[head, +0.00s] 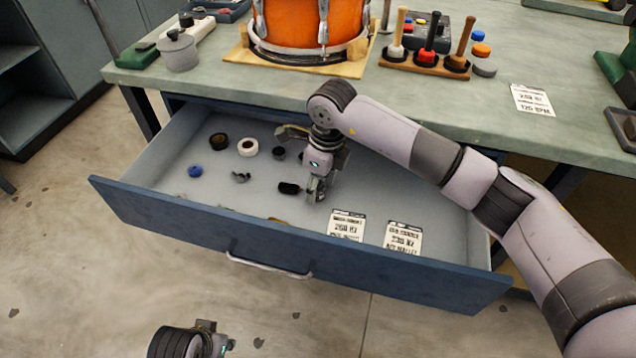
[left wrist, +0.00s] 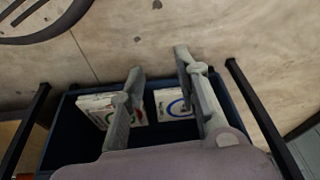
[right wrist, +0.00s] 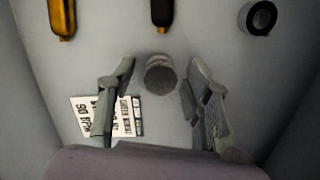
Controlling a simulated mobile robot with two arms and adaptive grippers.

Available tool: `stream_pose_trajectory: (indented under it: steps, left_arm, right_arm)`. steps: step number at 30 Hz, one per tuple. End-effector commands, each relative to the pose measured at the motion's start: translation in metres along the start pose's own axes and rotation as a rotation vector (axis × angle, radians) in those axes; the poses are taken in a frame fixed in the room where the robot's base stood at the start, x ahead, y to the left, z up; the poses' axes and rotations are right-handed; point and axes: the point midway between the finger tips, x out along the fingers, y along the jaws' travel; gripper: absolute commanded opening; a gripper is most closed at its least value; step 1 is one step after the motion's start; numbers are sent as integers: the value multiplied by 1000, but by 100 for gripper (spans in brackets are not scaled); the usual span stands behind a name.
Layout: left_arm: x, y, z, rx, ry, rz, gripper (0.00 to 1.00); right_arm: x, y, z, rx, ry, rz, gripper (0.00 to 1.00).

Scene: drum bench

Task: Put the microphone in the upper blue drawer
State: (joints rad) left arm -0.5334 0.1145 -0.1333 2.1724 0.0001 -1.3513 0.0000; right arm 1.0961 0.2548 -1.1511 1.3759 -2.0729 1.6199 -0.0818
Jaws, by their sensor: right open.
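The blue drawer (head: 300,262) under the bench is pulled out, with small items lying in it. My right gripper (head: 315,192) points down inside it. In the right wrist view the gripper (right wrist: 160,78) is open, its fingers on either side of a grey round-topped piece (right wrist: 160,75), apart from it. This piece may be the microphone seen from its end; I cannot tell for sure. In the head view the gripper hides it. My left gripper (head: 207,340) is at the bottom edge; in the left wrist view (left wrist: 160,68) it is open and empty.
In the drawer lie a black oblong item (head: 289,187), a white roll (head: 248,147), a blue piece (head: 193,171) and a printed card (head: 346,225). An orange drum (head: 290,22) stands on the bench (head: 240,80). A dark blue container (left wrist: 62,140) holds white packs below my left gripper.

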Motion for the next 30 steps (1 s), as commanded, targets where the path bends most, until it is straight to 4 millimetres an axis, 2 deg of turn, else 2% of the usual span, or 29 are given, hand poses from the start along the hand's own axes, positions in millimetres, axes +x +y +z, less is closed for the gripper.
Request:
stream_pose_trajectory:
  steps: [1, 9, 15, 21, 30]
  left_arm:
    - [5, 0, 0, 2, -5, 0, 30]
    - [29, 2, 9, 3, -21, 3, 30]
    - [41, 2, 13, 3, -27, 4, 30]
    - [46, 3, 15, 3, -29, 5, 30]
    - [47, 3, 16, 4, -30, 5, 30]
  right_arm:
    - [-14, -1, 2, -2, -5, -4, 45]
    - [-75, -1, 1, -1, -4, -5, 45]
    - [-107, -1, 1, -1, -3, -3, 45]
    - [-119, 0, 0, 0, -1, -1, 45]
    - [-119, 0, 0, 0, -1, -1, 45]
